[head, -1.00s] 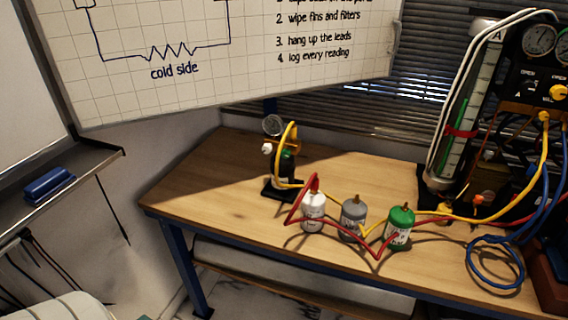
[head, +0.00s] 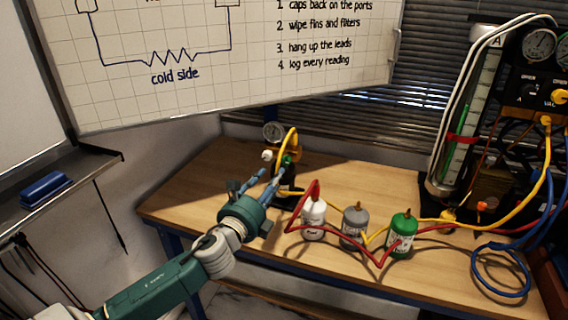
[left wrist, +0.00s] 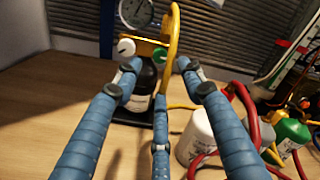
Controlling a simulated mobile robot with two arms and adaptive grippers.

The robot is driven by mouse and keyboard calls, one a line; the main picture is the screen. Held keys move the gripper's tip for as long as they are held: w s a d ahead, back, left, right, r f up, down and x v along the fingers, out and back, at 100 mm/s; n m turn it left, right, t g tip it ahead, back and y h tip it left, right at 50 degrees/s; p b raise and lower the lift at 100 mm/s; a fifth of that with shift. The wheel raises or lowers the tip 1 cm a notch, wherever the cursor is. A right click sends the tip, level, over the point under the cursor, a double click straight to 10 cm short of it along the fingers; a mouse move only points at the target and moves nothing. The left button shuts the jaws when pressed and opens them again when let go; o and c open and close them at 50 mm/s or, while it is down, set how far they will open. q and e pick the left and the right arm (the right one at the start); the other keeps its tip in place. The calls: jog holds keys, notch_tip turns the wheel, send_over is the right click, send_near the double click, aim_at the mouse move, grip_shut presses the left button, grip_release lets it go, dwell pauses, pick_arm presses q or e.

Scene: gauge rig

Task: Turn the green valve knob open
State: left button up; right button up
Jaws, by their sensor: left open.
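The green valve knob (left wrist: 160,55) sits on the brass manifold (left wrist: 147,46) of a small gauge rig, right of a white knob (left wrist: 126,48). In the head view the green knob (head: 287,161) shows small near the yellow hose. My left gripper (head: 271,176) is open and empty, in front of the rig. In the left wrist view its blue fingers (left wrist: 157,68) point at the rig, their tips to either side of and below the green knob. A third finger shows low in the middle. I cannot tell whether any finger touches the rig. The right gripper is not in view.
White (head: 314,220), grey (head: 354,228) and green (head: 402,238) canisters stand to the right with a red hose (head: 345,223) looped among them. A yellow hose (left wrist: 173,30) arches over the rig. The wooden bench (head: 200,187) is bare left of the rig.

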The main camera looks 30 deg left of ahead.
aim_at(285, 162)
pick_arm(q)
jog(key=w, duration=0.3)
jog(key=w+a, duration=0.1)
jog(key=w, duration=0.2)
jog(key=w+p, duration=0.1)
jog(key=w, duration=0.2)
jog(key=shift+w+a+f, duration=0.1)
jog(key=shift+w+a, duration=0.3)
grip_shut()
